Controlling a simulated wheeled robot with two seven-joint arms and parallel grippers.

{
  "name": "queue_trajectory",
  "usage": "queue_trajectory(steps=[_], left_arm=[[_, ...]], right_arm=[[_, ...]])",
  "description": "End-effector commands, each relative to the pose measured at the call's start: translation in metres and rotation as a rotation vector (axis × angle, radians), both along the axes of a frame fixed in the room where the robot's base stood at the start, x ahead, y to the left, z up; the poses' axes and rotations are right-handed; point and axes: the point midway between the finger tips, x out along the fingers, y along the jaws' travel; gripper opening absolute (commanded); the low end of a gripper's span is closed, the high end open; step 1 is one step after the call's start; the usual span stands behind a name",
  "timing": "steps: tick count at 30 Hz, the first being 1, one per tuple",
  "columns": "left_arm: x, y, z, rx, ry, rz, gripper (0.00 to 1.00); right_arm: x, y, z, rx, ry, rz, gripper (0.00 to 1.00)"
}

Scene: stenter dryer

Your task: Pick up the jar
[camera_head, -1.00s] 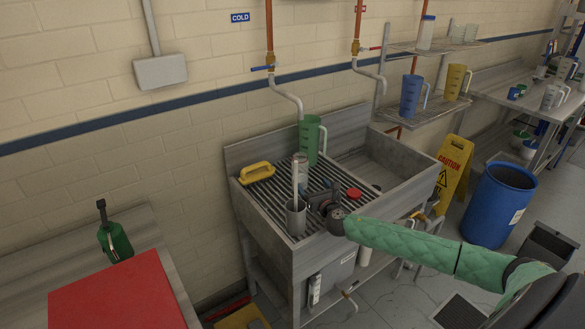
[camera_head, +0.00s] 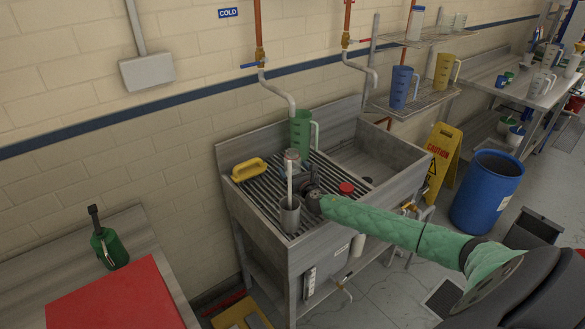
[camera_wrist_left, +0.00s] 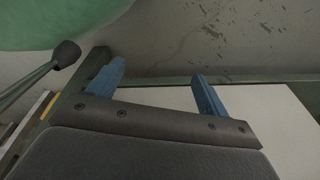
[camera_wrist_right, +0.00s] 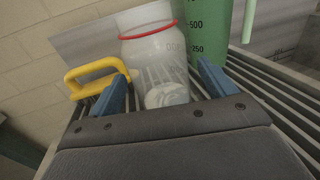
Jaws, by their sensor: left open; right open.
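The jar (camera_wrist_right: 155,65) is clear with a white lid, a red ring at its neck and something white inside. It stands upright on the ribbed drainboard, between the spread blue fingers of my right gripper (camera_wrist_right: 163,76), which is open. I cannot tell whether the fingers touch it. In the head view the jar (camera_head: 292,157) is partly hidden by a rod, with my right gripper (camera_head: 306,177) just at its right. My left gripper (camera_wrist_left: 158,84) is open and empty in the left wrist view, over a pale surface; the head view does not show it.
A green measuring jug (camera_head: 300,130) stands close behind the jar. A yellow-handled tool (camera_head: 249,169) lies to its left. A metal cup (camera_head: 289,216) holding the rod stands in front. A red round object (camera_head: 346,188) is to the right. The sink basin (camera_head: 375,160) lies beyond.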

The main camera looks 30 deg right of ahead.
Motion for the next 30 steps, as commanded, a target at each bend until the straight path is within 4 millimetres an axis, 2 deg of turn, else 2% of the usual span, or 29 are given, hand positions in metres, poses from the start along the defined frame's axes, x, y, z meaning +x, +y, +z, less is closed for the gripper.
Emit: queue_trajectory(steps=[1, 6, 14, 22, 30], left_arm=[[-0.006, 0.001, 0.001, 0.000, 0.006, 0.000, 0.78], [-0.016, 0.003, -0.004, 0.002, 0.013, 0.000, 0.78], [-0.018, 0.003, -0.005, 0.002, 0.014, 0.000, 0.78], [-0.017, 0.003, -0.005, 0.002, 0.014, 0.001, 0.78], [-0.016, 0.003, -0.005, 0.003, 0.014, 0.001, 0.78]], right_arm=[[0.008, -0.002, 0.003, 0.001, 0.000, -0.002, 0.83], [0.018, -0.003, 0.001, 0.000, 0.000, 0.000, 0.83], [0.019, -0.003, -0.001, -0.001, 0.000, 0.000, 0.83], [0.019, -0.003, 0.000, -0.001, 0.000, 0.000, 0.30], [0.019, -0.004, 0.001, -0.001, -0.001, 0.000, 0.30]])
